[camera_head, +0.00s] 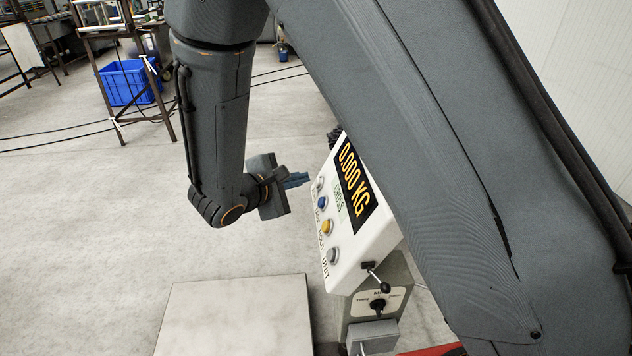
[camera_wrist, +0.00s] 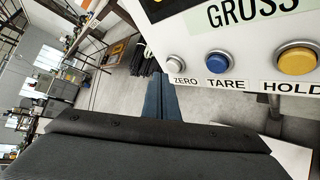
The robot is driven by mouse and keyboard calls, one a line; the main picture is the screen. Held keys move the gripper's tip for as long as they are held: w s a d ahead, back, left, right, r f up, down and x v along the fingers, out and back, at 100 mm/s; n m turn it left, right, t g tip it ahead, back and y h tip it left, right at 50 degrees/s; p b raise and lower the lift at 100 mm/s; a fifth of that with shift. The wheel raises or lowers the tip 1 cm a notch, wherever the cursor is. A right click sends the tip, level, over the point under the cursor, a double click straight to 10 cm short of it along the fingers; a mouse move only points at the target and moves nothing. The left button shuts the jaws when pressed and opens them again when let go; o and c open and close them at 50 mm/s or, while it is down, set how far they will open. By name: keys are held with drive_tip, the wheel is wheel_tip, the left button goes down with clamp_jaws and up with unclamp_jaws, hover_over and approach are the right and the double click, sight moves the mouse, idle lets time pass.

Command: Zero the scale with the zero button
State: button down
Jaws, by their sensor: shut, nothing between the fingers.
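The white scale indicator (camera_head: 345,240) shows 0.000 KG in yellow digits with a green GROSS mark. Its zero button (camera_head: 320,184) is a small grey-white knob at the upper end of the button row. In the wrist view, the zero button (camera_wrist: 172,57) sits above the ZERO label, left of the blue TARE button (camera_wrist: 217,61) and the yellow HOLD button (camera_wrist: 297,58). My gripper (camera_head: 300,180) is shut and empty, pointing at the panel near the zero button. In the wrist view, the gripper tips (camera_wrist: 158,80) appear just below and left of that button, seemingly not touching it.
The scale platform (camera_head: 235,318) lies on the floor below my gripper. A stand (camera_head: 395,290) with a black lever carries the indicator. A blue crate (camera_head: 128,82) and a metal rack stand at the back left. Cables cross the floor; open floor lies left.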

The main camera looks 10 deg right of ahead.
drive_tip(key=a, duration=0.1)
drive_tip(key=a+r, duration=0.1)
drive_tip(key=a, duration=0.1)
drive_tip(key=a+r+p, duration=0.1)
drive_tip(key=shift+a, duration=0.25)
idle(0.8)
